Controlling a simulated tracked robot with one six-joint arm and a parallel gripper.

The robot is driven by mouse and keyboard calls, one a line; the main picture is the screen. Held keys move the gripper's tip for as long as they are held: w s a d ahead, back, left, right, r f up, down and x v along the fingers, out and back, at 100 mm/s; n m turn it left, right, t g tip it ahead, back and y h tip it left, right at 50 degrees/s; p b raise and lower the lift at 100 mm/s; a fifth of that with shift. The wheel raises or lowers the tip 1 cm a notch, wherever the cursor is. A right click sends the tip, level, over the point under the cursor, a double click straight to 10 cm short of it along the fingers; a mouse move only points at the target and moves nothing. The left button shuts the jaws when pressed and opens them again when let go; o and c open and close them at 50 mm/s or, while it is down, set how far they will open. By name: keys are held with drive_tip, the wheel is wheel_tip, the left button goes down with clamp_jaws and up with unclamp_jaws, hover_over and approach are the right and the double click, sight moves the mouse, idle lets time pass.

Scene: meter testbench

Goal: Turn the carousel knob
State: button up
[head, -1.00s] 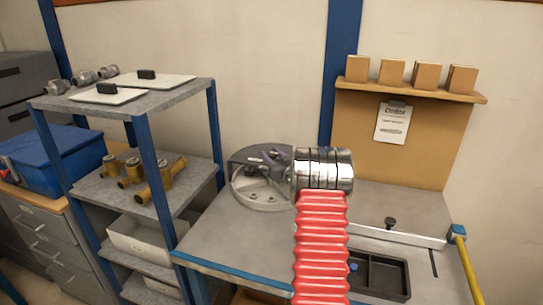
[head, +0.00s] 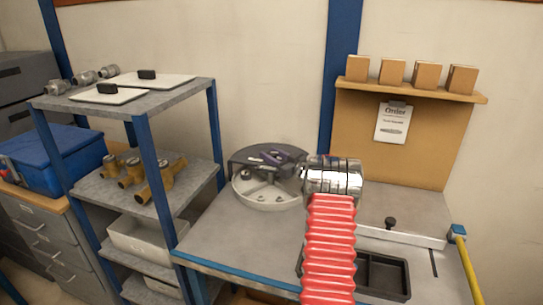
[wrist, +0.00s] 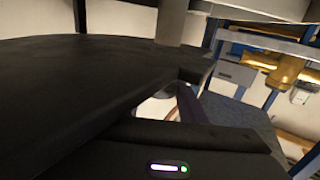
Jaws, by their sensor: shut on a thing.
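The carousel (head: 262,200) is a round white tray with compartments on the grey bench, under a dark top at its back. My gripper (head: 270,157) is over its middle, reaching in from the right, with dark purple fingers. The fingers are closed at the carousel's centre; the knob itself is hidden by them in the head view. In the wrist view a large dark surface fills the left, and a purple finger (wrist: 187,103) shows beside a pale patch. The grip point is mostly hidden there.
A grey shelf rack (head: 190,92) with brass fittings stands left of the bench. A black tray (head: 396,266) lies on the bench front right.

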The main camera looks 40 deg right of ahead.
drive_tip(key=shift+r+n+y, duration=0.15)
drive_tip(key=shift+n+y, duration=0.55)
drive_tip(key=shift+y, duration=0.4)
drive_tip(key=o, duration=1)
drive_tip(key=shift+s, duration=0.1)
drive_tip(key=s+d, duration=0.1)
drive_tip(key=s, duration=1.2)
drive_tip(key=shift+s+f, duration=0.2)
drive_tip(key=shift+s, duration=0.1)
drive_tip(key=shift+d, duration=0.1)
